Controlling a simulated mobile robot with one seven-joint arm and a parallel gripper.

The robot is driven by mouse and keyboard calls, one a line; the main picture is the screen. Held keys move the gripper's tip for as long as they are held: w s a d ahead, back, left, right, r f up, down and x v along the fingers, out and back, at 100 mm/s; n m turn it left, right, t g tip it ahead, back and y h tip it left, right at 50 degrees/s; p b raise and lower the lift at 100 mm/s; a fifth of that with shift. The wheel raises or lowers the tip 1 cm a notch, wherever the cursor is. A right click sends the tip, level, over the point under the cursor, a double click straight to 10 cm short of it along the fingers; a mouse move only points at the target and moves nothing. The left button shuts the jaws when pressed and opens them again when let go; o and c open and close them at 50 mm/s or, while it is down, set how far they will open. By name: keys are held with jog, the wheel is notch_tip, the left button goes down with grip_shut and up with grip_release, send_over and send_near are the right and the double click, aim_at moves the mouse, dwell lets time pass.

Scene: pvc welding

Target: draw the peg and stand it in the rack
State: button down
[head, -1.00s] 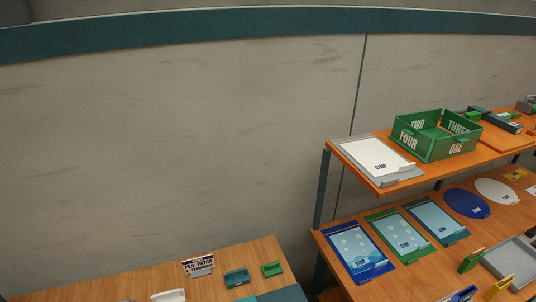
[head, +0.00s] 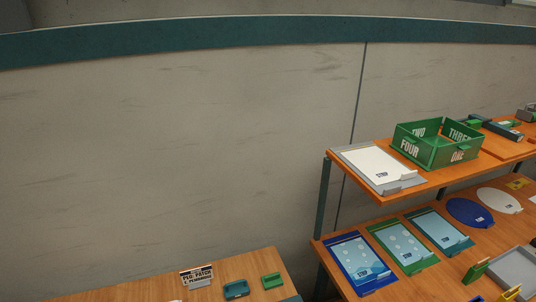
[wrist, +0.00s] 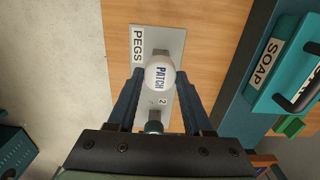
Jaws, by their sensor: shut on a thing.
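In the wrist view my gripper (wrist: 160,77) is shut on a white round-topped piece (wrist: 160,72) printed PATCH, which sits between the fingertips. Its lower part is hidden, so I cannot tell whether it touches the plate beneath. Below it lies a grey plate (wrist: 173,40) labelled PEGS, with a "2" further down. A small dark green round thing (wrist: 154,127) shows between the fingers, nearer the palm. My gripper is not in the head view. There a small sign (head: 196,276) on the wooden table appears to read PEG: PATCH, its lower line too small to read.
A teal case labelled SOAP (wrist: 277,65) with a dark handle stands right of my gripper. In the head view, a green box (head: 437,145) and a white board (head: 380,167) sit on the upper shelf at right. Teal (head: 236,289) and green (head: 272,281) holders stand by the sign.

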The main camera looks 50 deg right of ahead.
jog(key=shift+f+b, duration=0.65)
jog(key=shift+f, duration=0.25)
jog(key=shift+c, duration=1.1)
grip_release()
jog(key=shift+r, duration=0.1)
notch_tip(320, 180, up, 13)
jog(key=shift+b, duration=0.3)
